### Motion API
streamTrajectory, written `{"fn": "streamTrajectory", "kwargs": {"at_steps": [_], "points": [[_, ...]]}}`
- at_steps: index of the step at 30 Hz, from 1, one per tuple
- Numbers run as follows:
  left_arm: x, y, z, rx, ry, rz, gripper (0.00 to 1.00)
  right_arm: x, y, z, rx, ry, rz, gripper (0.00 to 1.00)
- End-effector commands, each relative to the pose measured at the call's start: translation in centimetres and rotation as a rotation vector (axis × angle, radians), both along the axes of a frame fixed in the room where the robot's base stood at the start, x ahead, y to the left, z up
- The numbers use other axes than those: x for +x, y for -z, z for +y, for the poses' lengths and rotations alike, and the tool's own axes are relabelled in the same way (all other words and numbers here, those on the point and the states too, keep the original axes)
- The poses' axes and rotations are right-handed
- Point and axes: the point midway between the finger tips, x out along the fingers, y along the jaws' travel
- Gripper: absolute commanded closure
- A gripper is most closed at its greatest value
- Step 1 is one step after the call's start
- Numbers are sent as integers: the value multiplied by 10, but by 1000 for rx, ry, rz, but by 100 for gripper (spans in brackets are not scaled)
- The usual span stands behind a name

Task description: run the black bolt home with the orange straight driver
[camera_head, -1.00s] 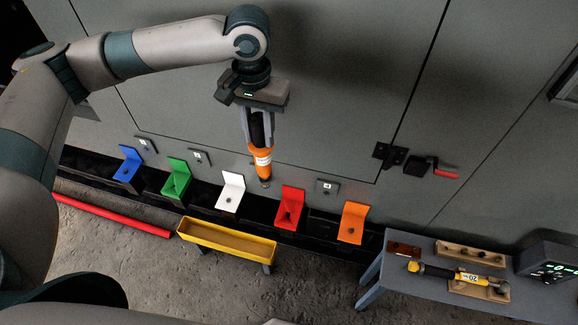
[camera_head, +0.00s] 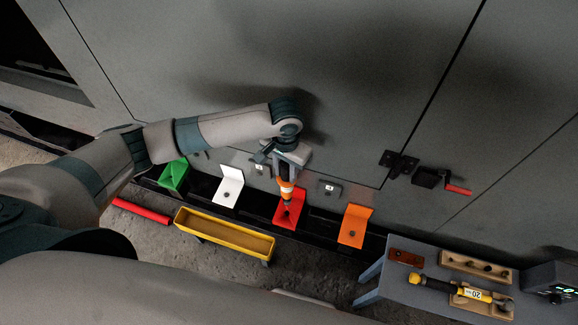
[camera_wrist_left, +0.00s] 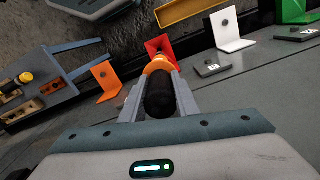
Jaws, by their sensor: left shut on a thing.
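My left gripper (camera_head: 287,172) is shut on the orange straight driver (camera_head: 286,187), which points down at the red bracket (camera_head: 296,214). In the left wrist view the driver's black handle (camera_wrist_left: 159,95) lies between the fingers, with its orange collar (camera_wrist_left: 158,66) beyond them and the red bracket (camera_wrist_left: 164,44) behind. The driver's tip is at the red bracket, close to a small dark bolt head there; I cannot tell whether they touch. Dark bolt heads also show on the white bracket (camera_head: 231,180) and the orange bracket (camera_head: 355,222). My right gripper is out of view.
A green bracket (camera_head: 173,173) stands at the left of the row. A yellow trough (camera_head: 222,238) stands in front. The grey bench (camera_head: 400,287) at right holds a yellow-and-black tool (camera_head: 436,285) and wooden blocks. A red-handled latch (camera_head: 457,190) sticks out from the grey wall.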

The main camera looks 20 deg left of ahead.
Motion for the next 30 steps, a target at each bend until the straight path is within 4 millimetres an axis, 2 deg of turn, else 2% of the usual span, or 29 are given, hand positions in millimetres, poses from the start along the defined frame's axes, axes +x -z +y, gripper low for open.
{"fn": "streamTrajectory", "kwargs": {"at_steps": [6, 23, 30], "points": [[-7, 16, -2, -3, 14, -1, 100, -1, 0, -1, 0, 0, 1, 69], [-7, 18, -1, -2, 15, -3, 100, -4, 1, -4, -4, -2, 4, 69], [-7, 21, -1, -2, 15, -3, 100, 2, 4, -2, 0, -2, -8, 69]]}}
